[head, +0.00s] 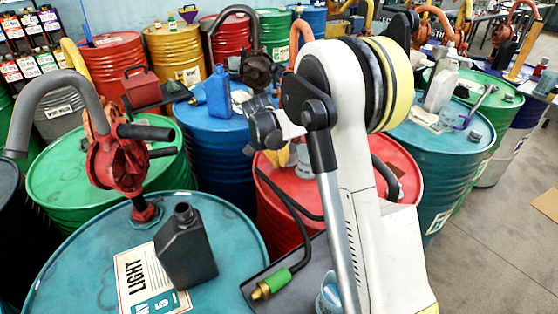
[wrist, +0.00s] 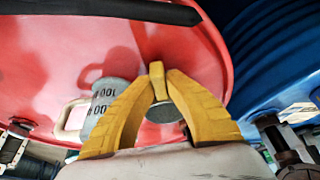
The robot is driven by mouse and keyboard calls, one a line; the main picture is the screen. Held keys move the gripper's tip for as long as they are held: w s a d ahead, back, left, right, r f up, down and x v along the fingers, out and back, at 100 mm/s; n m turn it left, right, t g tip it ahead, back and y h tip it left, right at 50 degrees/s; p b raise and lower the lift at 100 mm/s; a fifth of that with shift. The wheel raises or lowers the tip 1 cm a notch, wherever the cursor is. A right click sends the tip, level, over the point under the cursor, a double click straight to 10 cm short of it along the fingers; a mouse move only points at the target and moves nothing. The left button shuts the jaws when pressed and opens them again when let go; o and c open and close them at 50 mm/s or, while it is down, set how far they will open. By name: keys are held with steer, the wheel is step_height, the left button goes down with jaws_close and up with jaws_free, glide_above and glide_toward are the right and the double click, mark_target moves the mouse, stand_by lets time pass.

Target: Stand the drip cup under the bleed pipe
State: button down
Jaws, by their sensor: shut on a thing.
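A grey cup (wrist: 103,92) with dark measuring marks and a pale handle (wrist: 70,120) shows in the wrist view, over the red drum top. My left finger hides part of it. My gripper (wrist: 160,78) has yellow fingers drawn close together at the cup's side. A grey rounded piece (wrist: 167,111) shows between the fingers; I cannot tell whether it is part of the same cup. In the head view the cup (head: 304,163) is a small pale shape beside the yellow fingers, mostly behind my arm. I cannot make out for sure which pipe is the bleed pipe.
The red drum (head: 275,205) bears a black hose (head: 290,203). A dark pipe (wrist: 110,10) crosses the wrist view's top. A blue drum (head: 205,150) with a blue jug (head: 219,92) stands behind. A teal drum (head: 80,260) holds a red pump (head: 112,150) and a black can (head: 186,250).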

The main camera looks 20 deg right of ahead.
steer(key=c, duration=1.5)
jaws_free()
steer(key=shift+f, duration=0.1)
steer(key=shift+c, duration=0.2)
